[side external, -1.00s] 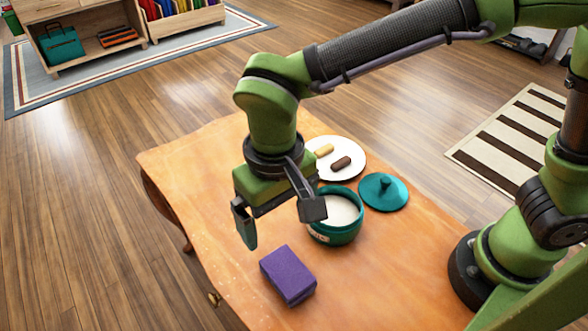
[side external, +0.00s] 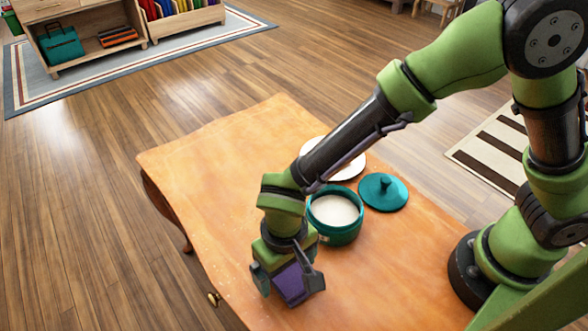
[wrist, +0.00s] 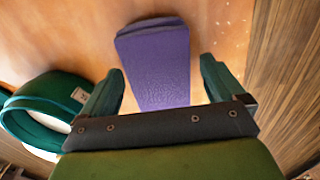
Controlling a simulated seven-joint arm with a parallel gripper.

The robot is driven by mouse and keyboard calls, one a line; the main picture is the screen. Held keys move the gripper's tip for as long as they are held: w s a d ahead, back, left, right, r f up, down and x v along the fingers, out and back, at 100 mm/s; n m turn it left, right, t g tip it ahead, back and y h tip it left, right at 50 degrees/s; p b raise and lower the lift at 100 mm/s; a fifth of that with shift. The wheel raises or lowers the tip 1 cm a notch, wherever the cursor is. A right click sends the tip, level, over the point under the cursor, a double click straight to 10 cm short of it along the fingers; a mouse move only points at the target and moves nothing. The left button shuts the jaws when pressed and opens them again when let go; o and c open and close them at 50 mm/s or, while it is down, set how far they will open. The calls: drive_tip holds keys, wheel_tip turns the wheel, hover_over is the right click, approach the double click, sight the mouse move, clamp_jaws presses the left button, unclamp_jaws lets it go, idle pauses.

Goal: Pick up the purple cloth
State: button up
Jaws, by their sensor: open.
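The purple cloth (wrist: 157,68) is a folded, block-like piece lying flat on the wooden table. In the side external view the purple cloth (side external: 291,284) is partly hidden behind my gripper. My gripper (side external: 288,285) is low over it, with one finger on each side. In the wrist view my gripper (wrist: 165,90) is open, and the cloth's near end lies between the fingers with a gap on both sides. The cloth reaches forward past the fingertips.
A teal pot (side external: 335,217) with white contents stands close behind my gripper; it also shows at left in the wrist view (wrist: 50,112). Its teal lid (side external: 383,191) lies beside it. A white plate (side external: 350,169) is partly hidden by my arm. The table's left part (side external: 220,170) is clear.

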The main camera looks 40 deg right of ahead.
sight(290, 269)
drive_tip(key=shift+f, duration=0.3)
drive_tip(key=c, duration=1)
drive_tip(key=shift+c, duration=0.2)
drive_tip(key=shift+r, duration=0.5)
drive_tip(key=r, duration=0.2)
drive_tip(key=shift+s+d+r, duration=0.25)
drive_tip(key=shift+d+r, duration=0.05)
drive_tip(key=shift+r, duration=0.1)
drive_tip(key=s+d, duration=0.3)
drive_tip(key=d, duration=0.1)
drive_tip(key=s+d+r, duration=0.1)
drive_tip(key=s+d, duration=0.6)
drive_tip(key=shift+d+r, duration=0.15)
drive_tip(key=shift+d, duration=0.15)
